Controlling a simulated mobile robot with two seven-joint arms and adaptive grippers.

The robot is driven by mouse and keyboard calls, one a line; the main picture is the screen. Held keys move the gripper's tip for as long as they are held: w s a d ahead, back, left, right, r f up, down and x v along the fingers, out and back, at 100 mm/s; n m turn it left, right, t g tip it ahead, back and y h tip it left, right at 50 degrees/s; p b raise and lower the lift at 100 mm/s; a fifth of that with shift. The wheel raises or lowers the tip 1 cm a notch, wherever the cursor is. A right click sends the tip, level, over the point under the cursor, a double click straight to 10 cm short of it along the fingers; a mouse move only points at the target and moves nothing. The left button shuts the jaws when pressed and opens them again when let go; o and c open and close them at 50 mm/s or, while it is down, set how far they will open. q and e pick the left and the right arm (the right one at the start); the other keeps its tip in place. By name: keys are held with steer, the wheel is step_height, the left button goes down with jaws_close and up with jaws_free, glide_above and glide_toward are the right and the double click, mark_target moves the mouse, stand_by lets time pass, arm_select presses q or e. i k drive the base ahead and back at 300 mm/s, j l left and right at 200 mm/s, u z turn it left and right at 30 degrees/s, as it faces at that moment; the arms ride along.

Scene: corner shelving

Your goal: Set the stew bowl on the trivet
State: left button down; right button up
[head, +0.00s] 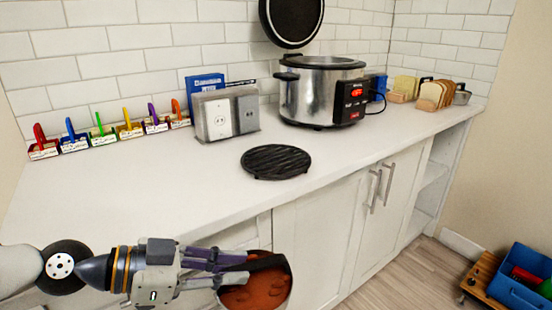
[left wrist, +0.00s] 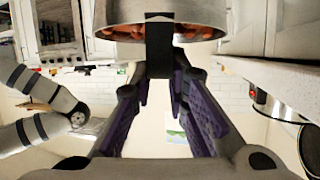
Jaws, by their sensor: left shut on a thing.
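The stew bowl (head: 286,290), a metal bowl with reddish-brown stew, is at the bottom of the head view, in front of the cabinet fronts and partly cut off. My left gripper (head: 247,269) is shut on its dark handle. The left wrist view shows the bowl's metal side (left wrist: 190,31) and the handle between the purple finger pads (left wrist: 160,85). The trivet (head: 275,161), a dark round ribbed disc, lies flat and bare on the white countertop, apart from the bowl and farther back. My right gripper is not in view.
A slow cooker (head: 305,98) with raised lid stands behind the trivet. A grey box (head: 212,116) and several coloured clips on small boxes (head: 102,136) line the back left. Bread slices (head: 432,94) stand at the back right. The countertop (head: 170,190) is clear around the trivet.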

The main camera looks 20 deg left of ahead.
mark_target(276, 158)
steer(key=l+u, duration=0.2)
steer(key=u, duration=0.2)
steer(key=l+u, duration=0.2)
steer(key=u, duration=0.15)
